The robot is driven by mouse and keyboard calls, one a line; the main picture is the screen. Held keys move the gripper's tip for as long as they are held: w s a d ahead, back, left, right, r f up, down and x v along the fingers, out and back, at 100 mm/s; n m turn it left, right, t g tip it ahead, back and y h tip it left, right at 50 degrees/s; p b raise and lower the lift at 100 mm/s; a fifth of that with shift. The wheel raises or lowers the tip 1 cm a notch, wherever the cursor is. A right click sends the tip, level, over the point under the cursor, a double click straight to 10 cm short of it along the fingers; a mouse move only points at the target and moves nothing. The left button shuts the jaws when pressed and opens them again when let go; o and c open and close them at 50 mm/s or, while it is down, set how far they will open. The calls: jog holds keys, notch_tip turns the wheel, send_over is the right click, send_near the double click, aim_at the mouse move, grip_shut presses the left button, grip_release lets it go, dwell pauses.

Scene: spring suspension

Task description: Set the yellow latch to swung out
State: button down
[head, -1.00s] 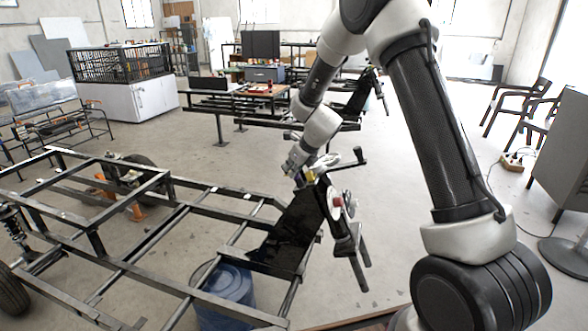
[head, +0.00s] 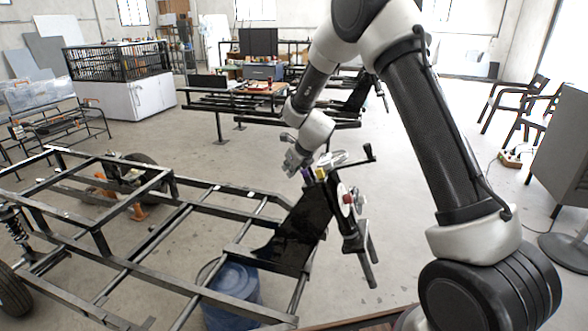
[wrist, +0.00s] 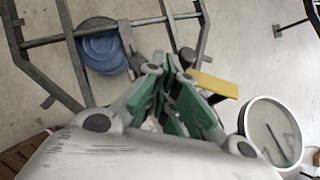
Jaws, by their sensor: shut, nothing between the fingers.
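The yellow latch (wrist: 213,84) shows in the wrist view as a flat yellow bar just right of my fingertips. In the head view it is a small yellow piece (head: 320,174) at the top of the black panel (head: 303,228) on the frame's end. My gripper (wrist: 174,65) is shut and empty, its green-padded fingers together left of the latch. In the head view my gripper (head: 298,166) is up and left of the latch. Whether a finger touches the latch I cannot tell. The latch's pivot end is hidden behind the fingers in the wrist view.
A red knob (head: 348,198) and a crank handle (head: 368,152) stick out by the panel. A blue barrel (head: 230,292) stands under the black frame (head: 150,262). Open floor lies behind the panel.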

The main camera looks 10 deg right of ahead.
jog(key=w+a, duration=0.1)
jog(key=w+a+f, duration=0.1)
jog(key=w, duration=0.1)
jog(key=shift+w+f, duration=0.1)
jog(key=shift+f, duration=0.1)
jog(key=shift+r, duration=0.1)
dwell(1.3)
